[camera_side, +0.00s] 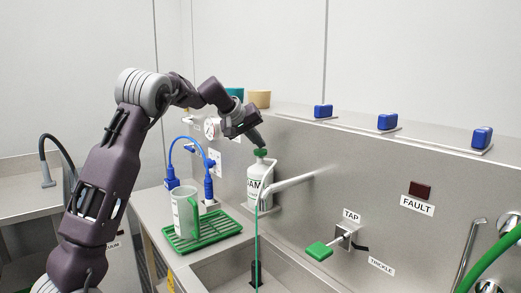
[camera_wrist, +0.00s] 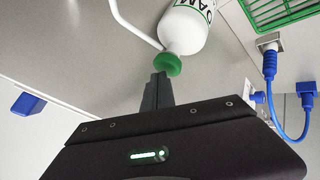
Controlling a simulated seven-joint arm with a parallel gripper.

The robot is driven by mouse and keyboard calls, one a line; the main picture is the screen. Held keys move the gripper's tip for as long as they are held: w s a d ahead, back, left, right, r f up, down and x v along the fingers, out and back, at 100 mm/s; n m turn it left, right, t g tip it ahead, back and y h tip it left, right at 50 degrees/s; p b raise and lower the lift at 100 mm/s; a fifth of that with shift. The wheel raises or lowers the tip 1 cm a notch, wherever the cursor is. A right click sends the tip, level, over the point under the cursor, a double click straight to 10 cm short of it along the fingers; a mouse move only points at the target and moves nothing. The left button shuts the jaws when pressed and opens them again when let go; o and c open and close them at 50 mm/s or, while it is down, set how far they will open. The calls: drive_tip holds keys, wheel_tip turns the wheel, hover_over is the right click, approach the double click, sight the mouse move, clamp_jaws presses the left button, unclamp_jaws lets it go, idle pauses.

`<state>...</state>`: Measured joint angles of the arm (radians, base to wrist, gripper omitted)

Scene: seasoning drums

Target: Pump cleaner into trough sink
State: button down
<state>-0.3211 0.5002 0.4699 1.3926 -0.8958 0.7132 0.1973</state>
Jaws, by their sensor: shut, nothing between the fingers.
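A white bottle (camera_side: 256,190) with black lettering ending in "AM" stands at the back edge of the trough sink (camera_side: 215,272). Its green pump head (camera_side: 261,153) has a thin white nozzle tube bending down over the sink. A thin green line (camera_side: 257,250), like a stream, runs from near the tube's end down into the sink. My gripper (camera_side: 260,144) is shut and empty, its tips at the top of the pump head. In the wrist view the shut fingertips (camera_wrist: 160,76) meet or nearly meet the green head (camera_wrist: 167,64); exact contact is unclear. The bottle (camera_wrist: 187,28) is behind it.
A green-handled TAP valve (camera_side: 319,251) is on the wall.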

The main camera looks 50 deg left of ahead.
sight(258, 150)
drive_tip(key=shift+f, duration=0.45)
idle(0.5)
drive_tip(key=shift+r, duration=1.3)
drive_tip(key=shift+r, duration=2.5)
wheel_tip(258, 150, up, 4)
drive_tip(key=shift+f, duration=0.1)
idle(0.4)
